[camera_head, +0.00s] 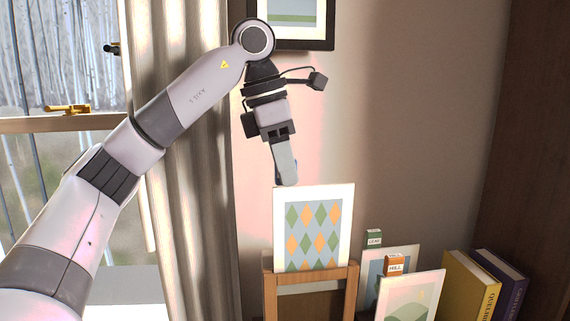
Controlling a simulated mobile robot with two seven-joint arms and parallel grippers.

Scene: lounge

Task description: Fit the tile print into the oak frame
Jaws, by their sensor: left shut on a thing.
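The tile print (313,236) is a white-bordered card with green, orange and blue diamonds. It is upright, above the oak frame (353,291), and its lower edge meets or overlaps the frame's top in the picture. I cannot tell whether it is inside the frame's slot or just in front or behind. My left gripper (287,181) points down from above and is shut on the print's top edge, near its left corner. The frame's lower part runs out of view. My right gripper is not in view.
Right of the frame stand a print with a green tag (374,238) and a print with an orange tag labelled HILL (410,303). A yellow book (468,287) and a purple book (505,284) lean further right. A dark-framed picture (326,44) hangs above; a curtain (190,200) is left.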

